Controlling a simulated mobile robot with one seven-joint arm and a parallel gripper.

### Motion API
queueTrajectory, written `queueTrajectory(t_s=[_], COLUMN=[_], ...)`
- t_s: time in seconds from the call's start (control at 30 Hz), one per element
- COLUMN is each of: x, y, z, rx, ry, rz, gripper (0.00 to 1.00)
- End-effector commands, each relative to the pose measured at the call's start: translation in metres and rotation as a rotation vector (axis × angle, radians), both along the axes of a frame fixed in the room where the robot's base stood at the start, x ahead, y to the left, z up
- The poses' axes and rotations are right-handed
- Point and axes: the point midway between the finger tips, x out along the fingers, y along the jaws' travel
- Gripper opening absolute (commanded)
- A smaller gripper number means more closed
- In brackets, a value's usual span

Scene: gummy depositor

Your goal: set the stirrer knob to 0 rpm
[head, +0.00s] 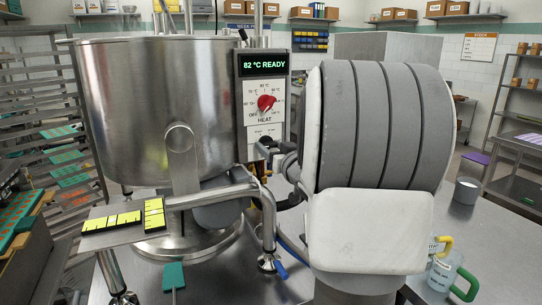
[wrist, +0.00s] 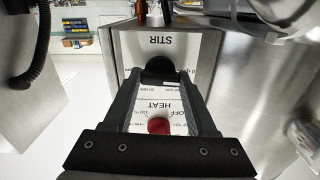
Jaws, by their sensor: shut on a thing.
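The stirrer knob (wrist: 160,68) is black and sits on a white panel marked STIR, which appears upside down in the wrist view. My gripper (wrist: 161,77) reaches in from the bottom of that view, with its two dark fingers closed on the knob's sides. A small white mark shows at the knob's lower edge. Rpm labels show close by, partly covered by the fingers; I cannot tell the knob's exact setting. In the head view the knob is hidden behind my gripper and wrist, at the lower end of the control panel (head: 265,131).
The red HEAT knob (head: 266,103) sits above, under a display (head: 263,64) reading 82 °C READY; it shows between my fingers in the wrist view (wrist: 159,126). A steel kettle (head: 150,100) stands left of the panel. Jugs (head: 445,270) stand at the right.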

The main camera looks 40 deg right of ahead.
Motion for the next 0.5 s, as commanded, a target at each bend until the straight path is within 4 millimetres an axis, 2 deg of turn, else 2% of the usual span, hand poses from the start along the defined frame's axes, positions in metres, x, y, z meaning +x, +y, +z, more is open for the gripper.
queueTrajectory(t_s=[0.5], x=[0.0], y=[0.0001], z=[0.0001], rx=[-0.086], ry=[0.021], rz=[0.0], gripper=[0.02])
